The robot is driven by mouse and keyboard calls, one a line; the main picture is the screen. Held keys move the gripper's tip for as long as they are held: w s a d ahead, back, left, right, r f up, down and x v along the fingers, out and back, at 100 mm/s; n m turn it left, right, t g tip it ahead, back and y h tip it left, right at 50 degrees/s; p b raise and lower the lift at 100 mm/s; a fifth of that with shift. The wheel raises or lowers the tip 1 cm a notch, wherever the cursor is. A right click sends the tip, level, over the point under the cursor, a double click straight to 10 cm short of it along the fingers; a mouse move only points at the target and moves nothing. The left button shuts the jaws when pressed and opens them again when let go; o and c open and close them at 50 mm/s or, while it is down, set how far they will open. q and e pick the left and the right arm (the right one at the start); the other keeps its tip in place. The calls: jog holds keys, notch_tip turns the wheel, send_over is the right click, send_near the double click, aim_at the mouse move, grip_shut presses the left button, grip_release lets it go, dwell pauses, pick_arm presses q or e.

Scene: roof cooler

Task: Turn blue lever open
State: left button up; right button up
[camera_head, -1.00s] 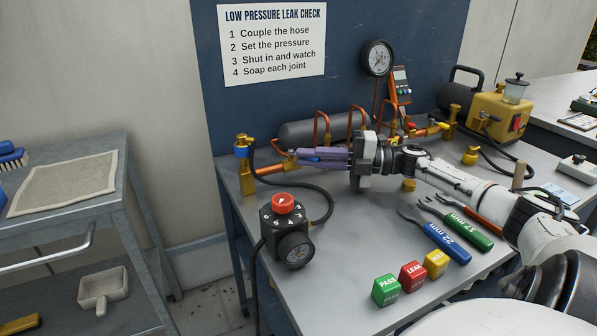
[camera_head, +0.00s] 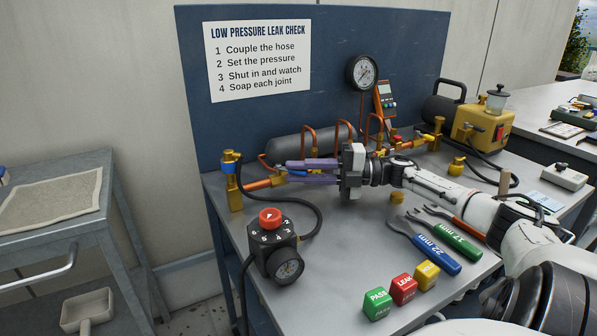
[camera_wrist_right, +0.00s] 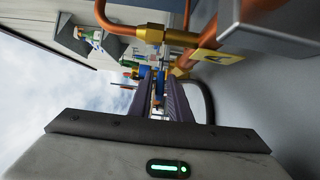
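The blue lever (camera_head: 298,173) is a small blue piece on the copper and brass pipe line, showing between the purple fingers of my right gripper (camera_head: 288,170) in the head view. The fingers are apart, one on each side of it, and partly cover it. In the right wrist view blue (camera_wrist_right: 158,86) shows in the gap between the fingers of my right gripper (camera_wrist_right: 158,82). I cannot tell whether either finger touches the lever. My left gripper is not in view.
A brass fitting with a blue band (camera_head: 229,165) stands left of the fingers. A black regulator with a red knob (camera_head: 270,219) is in front. Copper pipes and a grey cylinder (camera_head: 288,148) are behind. Wrenches (camera_head: 432,248) and labelled blocks (camera_head: 403,289) lie near the front edge.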

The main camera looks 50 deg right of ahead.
jog(key=v, duration=0.7)
jog(key=shift+s+d+p, duration=0.1)
jog(key=shift+p, duration=0.3)
